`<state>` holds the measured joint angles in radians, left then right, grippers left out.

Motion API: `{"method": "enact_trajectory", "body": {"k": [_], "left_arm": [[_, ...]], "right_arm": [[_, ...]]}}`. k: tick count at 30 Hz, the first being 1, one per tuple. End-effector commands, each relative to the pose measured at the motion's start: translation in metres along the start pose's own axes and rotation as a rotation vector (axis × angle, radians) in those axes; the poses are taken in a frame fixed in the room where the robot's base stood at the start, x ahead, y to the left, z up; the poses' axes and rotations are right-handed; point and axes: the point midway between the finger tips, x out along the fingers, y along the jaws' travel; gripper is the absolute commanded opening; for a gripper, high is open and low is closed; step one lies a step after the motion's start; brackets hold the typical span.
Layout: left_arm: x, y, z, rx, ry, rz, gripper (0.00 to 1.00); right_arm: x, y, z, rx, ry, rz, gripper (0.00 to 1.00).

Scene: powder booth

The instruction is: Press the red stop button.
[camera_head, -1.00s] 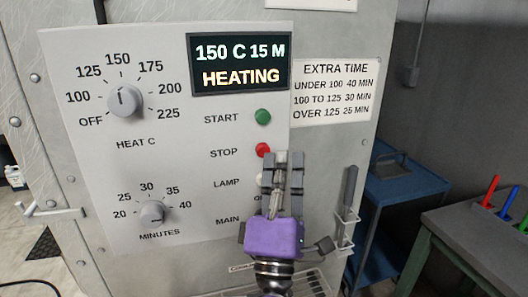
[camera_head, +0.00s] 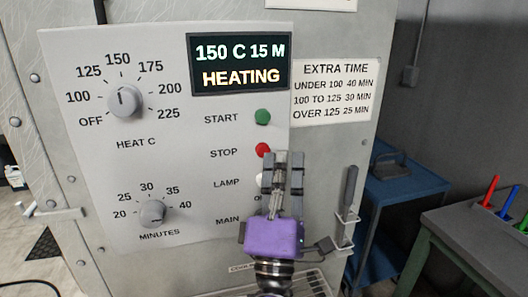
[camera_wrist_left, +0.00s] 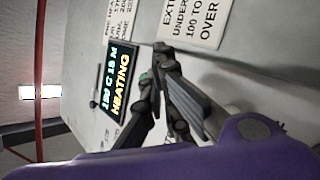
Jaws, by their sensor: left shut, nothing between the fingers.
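The red stop button (camera_head: 262,150) sits on the grey control panel (camera_head: 180,75), to the right of the STOP label. My left gripper (camera_head: 289,156) is shut and empty, its fingertips just right of and slightly below the button in the head view. The button still shows beside the fingertips; whether they touch the panel I cannot tell. In the left wrist view the dark fingers (camera_wrist_left: 165,62) hide the stop button. The display (camera_head: 240,64) reads 150 C 15 M HEATING. My right gripper is not in view.
The green start button (camera_head: 263,117) is above the stop button. The lamp (camera_head: 261,180) is just below it, partly behind the fingers. The heat dial (camera_head: 125,100) and minutes dial (camera_head: 152,212) are at left. A dark-handled tool (camera_head: 348,190) hangs right of the gripper.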

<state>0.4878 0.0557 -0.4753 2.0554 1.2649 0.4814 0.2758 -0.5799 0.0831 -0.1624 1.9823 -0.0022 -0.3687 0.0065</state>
Motion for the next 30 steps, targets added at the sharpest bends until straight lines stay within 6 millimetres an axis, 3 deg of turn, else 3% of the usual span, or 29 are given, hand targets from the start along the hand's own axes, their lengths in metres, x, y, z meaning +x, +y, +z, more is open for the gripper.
{"method": "enact_trajectory", "body": {"k": [30], "left_arm": [[0.009,-0.0063,-0.0063,0.001,0.0,0.0,0.0]], "right_arm": [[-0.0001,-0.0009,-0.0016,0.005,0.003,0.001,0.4]]}}
